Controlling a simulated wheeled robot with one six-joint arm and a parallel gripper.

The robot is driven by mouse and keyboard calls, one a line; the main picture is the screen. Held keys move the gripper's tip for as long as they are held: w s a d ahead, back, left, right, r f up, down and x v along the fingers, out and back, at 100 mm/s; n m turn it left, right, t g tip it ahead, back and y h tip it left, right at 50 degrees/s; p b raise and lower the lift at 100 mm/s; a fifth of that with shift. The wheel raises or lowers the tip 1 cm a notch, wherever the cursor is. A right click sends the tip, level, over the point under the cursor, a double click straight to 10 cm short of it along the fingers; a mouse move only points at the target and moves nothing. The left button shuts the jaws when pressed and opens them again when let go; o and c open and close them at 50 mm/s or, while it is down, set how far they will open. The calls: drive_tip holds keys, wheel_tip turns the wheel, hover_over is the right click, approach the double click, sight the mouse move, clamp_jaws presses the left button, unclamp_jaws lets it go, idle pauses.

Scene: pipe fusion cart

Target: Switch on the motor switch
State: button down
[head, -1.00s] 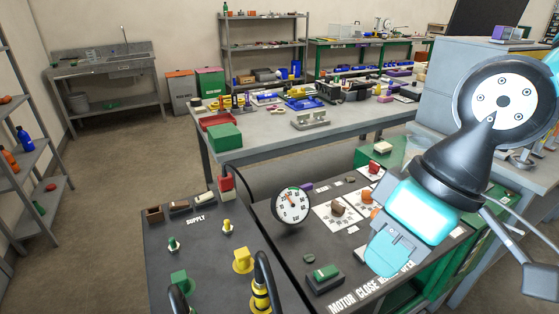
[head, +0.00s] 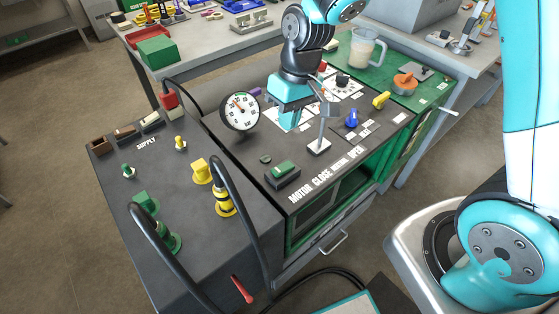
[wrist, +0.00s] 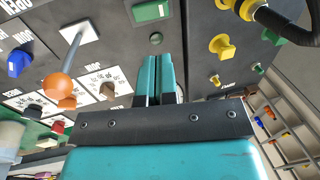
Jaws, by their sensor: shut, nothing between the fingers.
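The motor switch (head: 283,171) is a green rocker in a dark housing on the cart's dark panel, near its front left corner by the MOTOR lettering. In the wrist view the green rocker (wrist: 151,11) shows at the top edge, partly cut off, beyond my fingertips. My gripper (head: 289,124) is above the panel, up and right of the switch in the head view, between the dial gauge and the lever, apart from the switch. In the wrist view the two teal fingers of my gripper (wrist: 153,57) lie together and hold nothing. Which way the rocker is tipped I cannot tell.
A lever (head: 319,142) stands close to my gripper; its orange ball (wrist: 58,85) shows in the wrist view. A round dial gauge (head: 239,111) stands left of my gripper. Black cables (head: 237,199) arch up from the supply side. A blue knob (head: 352,118) sits further right.

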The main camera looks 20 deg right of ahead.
sight(278, 170)
drive_tip(key=f, duration=0.4)
drive_tip(key=a+f, duration=0.1)
drive_tip(key=f, duration=0.3)
drive_tip(key=s+a+f+p, duration=0.1)
drive_tip(key=f, duration=0.3)
drive_tip(key=shift+a+f, duration=0.1)
drive_tip(key=shift+a, duration=0.05)
